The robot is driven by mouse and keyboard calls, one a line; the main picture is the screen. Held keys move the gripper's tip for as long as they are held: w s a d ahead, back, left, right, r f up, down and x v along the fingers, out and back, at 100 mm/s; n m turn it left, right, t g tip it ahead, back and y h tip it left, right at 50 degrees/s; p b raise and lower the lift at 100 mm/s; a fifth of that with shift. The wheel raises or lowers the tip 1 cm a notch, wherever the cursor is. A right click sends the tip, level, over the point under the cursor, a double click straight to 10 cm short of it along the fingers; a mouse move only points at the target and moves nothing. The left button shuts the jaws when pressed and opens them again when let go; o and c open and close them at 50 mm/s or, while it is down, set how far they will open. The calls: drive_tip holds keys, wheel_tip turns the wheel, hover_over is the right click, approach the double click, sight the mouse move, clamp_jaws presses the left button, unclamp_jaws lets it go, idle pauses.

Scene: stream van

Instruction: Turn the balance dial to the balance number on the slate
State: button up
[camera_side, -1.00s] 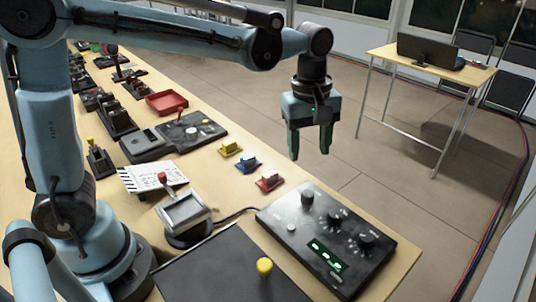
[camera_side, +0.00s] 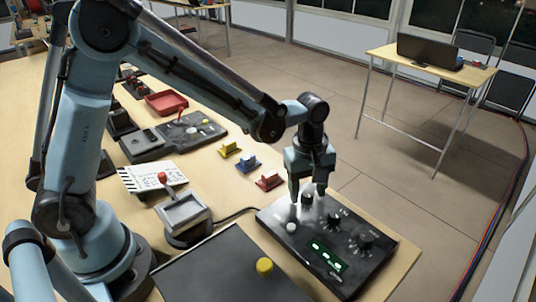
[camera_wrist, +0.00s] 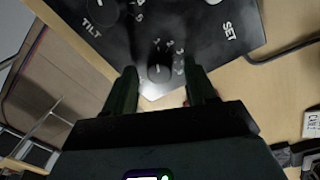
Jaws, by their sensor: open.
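A black control panel (camera_side: 283,240) lies at the table's right end, with a row of dark dials, a white button and a lit green display. My gripper (camera_side: 308,191) points down over the panel's far-left dial (camera_side: 307,200), with open fingers on either side. In the wrist view that dial (camera_wrist: 158,73) shows between my fingertips (camera_wrist: 160,78), ringed by small numbers. I cannot tell whether the fingers touch it, and its name label does not show. Another dial (camera_wrist: 101,10) has TILT beside it. The white slate (camera_side: 150,176) lies left of centre; its writing is too small to read.
A grey box with a red-knobbed lever (camera_side: 183,212) stands left of the panel. Yellow, blue and red (camera_side: 268,181) small pieces lie behind it. A cable runs to the panel.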

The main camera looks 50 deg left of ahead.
drive_tip(key=shift+f, duration=0.15)
clamp_jaws()
idle(0.4)
